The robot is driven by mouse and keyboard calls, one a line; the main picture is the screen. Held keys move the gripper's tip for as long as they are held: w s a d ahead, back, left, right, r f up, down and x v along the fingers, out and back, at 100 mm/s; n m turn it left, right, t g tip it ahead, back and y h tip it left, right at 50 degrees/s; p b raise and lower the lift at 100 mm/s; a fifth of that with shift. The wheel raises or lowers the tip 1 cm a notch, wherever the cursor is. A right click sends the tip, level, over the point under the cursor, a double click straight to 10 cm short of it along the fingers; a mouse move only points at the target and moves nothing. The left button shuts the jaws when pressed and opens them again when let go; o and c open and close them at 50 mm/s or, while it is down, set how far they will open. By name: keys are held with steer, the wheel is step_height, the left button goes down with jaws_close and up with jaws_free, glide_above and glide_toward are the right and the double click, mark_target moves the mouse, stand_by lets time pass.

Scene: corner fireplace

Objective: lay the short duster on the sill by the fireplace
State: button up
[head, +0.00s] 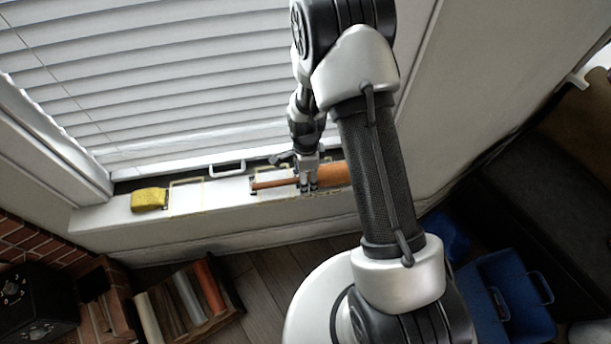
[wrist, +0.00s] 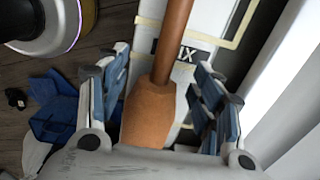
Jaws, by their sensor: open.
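The duster has a thin brown handle (head: 272,184) and a thicker orange head (head: 334,175). In the head view it lies along the white sill (head: 232,192) under the window, handle to the left, over a taped outline. My gripper (head: 308,184) is down at the duster, where handle and head meet. In the wrist view the open fingers (wrist: 160,88) stand on either side of the duster head (wrist: 150,115), with gaps visible on both sides. The handle (wrist: 174,40) runs away over the sill. The head's near end is hidden by my gripper body.
A yellow cloth or sponge (head: 149,199) lies at the sill's left end, beside an empty taped outline (head: 187,197). A white handle (head: 227,168) stands at the back. Blinds (head: 150,90) rise behind. Below are a log rack (head: 190,300), brickwork (head: 35,243) and a blue bin (head: 515,300).

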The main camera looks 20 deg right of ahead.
step_height(320, 180, up, 11)
stand_by(0.3)
step_height(320, 180, up, 10)
steer(key=s+n+t, duration=0.1)
steer(key=s+n, duration=0.1)
steer(key=n, duration=0.2)
steer(key=s+d+r+n+t, duration=0.1)
steer(key=s+r+n+t, duration=0.2)
steer(key=s+r+n, duration=1.1)
steer(key=s+r, duration=0.2)
steer(key=s, duration=0.3)
steer(key=shift+s+n+t, duration=0.25)
steer(key=shift+n+t, duration=0.05)
steer(key=shift+n, duration=0.1)
steer(key=shift+d, duration=0.1)
steer(key=shift+c, duration=0.5)
